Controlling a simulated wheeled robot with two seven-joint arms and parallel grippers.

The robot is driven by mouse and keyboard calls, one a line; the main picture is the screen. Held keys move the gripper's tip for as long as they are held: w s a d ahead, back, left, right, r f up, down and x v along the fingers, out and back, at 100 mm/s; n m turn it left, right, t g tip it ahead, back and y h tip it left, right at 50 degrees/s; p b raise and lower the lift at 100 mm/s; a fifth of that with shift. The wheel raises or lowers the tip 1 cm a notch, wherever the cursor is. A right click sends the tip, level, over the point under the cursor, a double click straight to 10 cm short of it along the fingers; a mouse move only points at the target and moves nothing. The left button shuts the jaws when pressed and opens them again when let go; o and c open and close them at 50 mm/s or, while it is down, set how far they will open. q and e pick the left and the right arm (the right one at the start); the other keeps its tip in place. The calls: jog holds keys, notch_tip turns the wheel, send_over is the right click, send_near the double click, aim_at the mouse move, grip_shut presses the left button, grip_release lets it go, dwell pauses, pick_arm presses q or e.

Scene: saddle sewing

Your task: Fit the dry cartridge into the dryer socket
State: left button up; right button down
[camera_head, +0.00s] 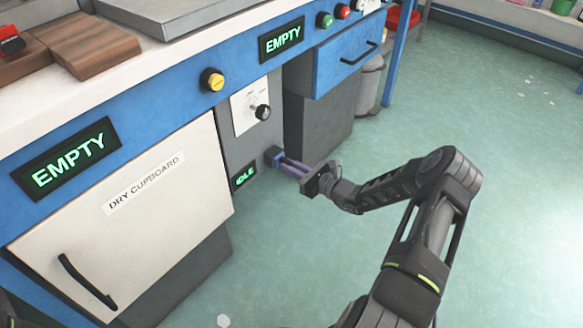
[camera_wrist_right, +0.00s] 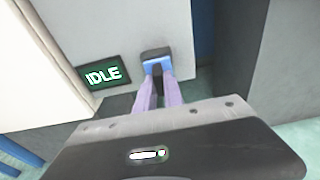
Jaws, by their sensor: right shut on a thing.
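My right gripper (camera_head: 284,163) reaches left to the grey dryer panel (camera_head: 240,150), its pale purple fingers shut on a small dark and blue piece, which I take to be the dry cartridge. In the right wrist view the fingers (camera_wrist_right: 158,92) close around its dark part, and its blue part (camera_wrist_right: 152,66) shows just beyond the tips. A dark block (camera_wrist_right: 156,53), apparently the dryer socket, is at the panel directly behind the blue. I cannot tell how deep the cartridge sits in it. The dryer display (camera_head: 244,177) reads IDLE. My left gripper is not in view.
The white dry cupboard door (camera_head: 120,225) with its dark handle is left of the panel. A knob (camera_head: 262,112) is above the socket, and a grey cabinet (camera_head: 320,125) stands close behind it. Two displays read EMPTY. The green floor at right is mostly clear.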

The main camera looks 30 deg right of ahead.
jog(key=c, duration=1.4)
grip_release()
jog(key=p+v, duration=0.2)
jog(key=v, duration=0.5)
jog(key=shift+s+d+p, duration=0.1)
jog(key=shift+s+p, duration=0.25)
jog(key=shift+s, duration=0.05)
